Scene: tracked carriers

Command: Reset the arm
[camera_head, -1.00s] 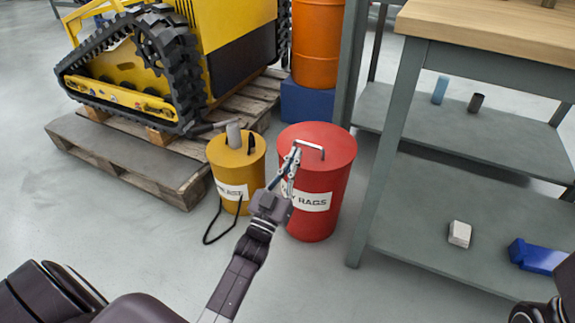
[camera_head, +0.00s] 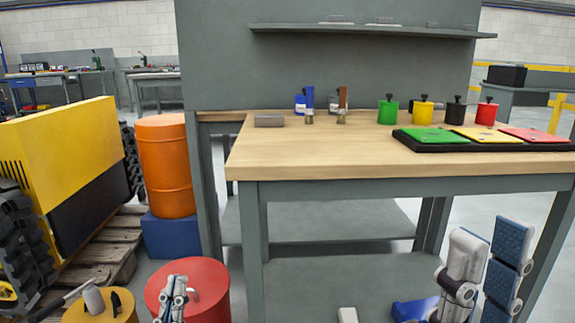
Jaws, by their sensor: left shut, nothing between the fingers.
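My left gripper (camera_head: 175,284) is at the bottom left of the head view, pointing up. Its slim grey fingers are together with nothing between them. It shows in front of the red bin (camera_head: 215,305); whether it touches the bin cannot be told. My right gripper (camera_head: 490,243) is at the bottom right, close to the camera and pointing up. Its two thick fingers, with blue textured pads, stand apart and hold nothing. It shows in front of the workbench's lower part. The rest of both arms is below the picture.
A wooden-topped workbench (camera_head: 330,160) fills the middle. It bears several coloured canisters and a black tray (camera_head: 560,147) with coloured panels. An orange drum (camera_head: 165,170), yellow bin (camera_head: 95,310) and yellow tracked machine (camera_head: 75,145) stand left. The bench top's middle is clear.

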